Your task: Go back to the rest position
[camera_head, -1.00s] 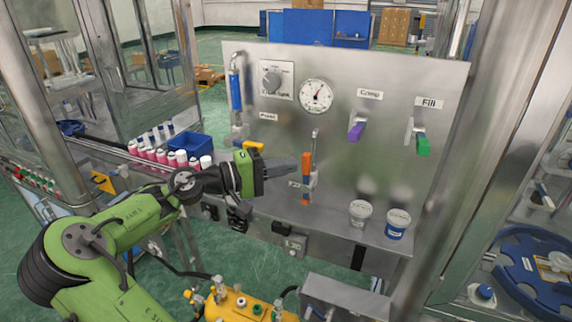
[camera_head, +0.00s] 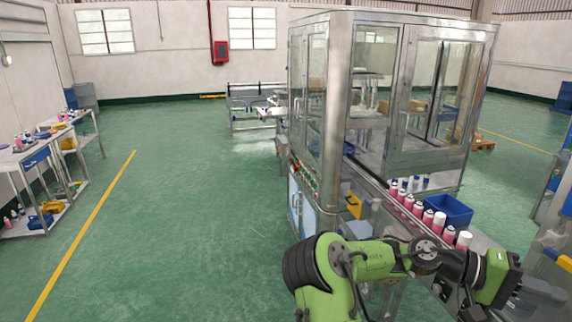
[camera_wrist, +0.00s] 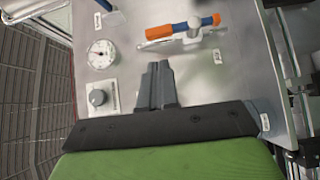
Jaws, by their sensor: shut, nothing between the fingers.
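My gripper (camera_head: 543,291) is at the lower right edge of the head view, at the end of my green arm. In the wrist view my gripper's dark fingers (camera_wrist: 156,80) are together and empty. They point at a steel panel (camera_wrist: 235,75) and stand apart from an orange and blue handled valve (camera_wrist: 182,28). Most of this panel is outside the head view.
A glass-walled steel machine (camera_head: 380,90) stands at centre right. Several pink and white cans (camera_head: 418,209) and a blue bin (camera_head: 447,210) sit beside my arm. The green floor (camera_head: 180,200) at left is clear.

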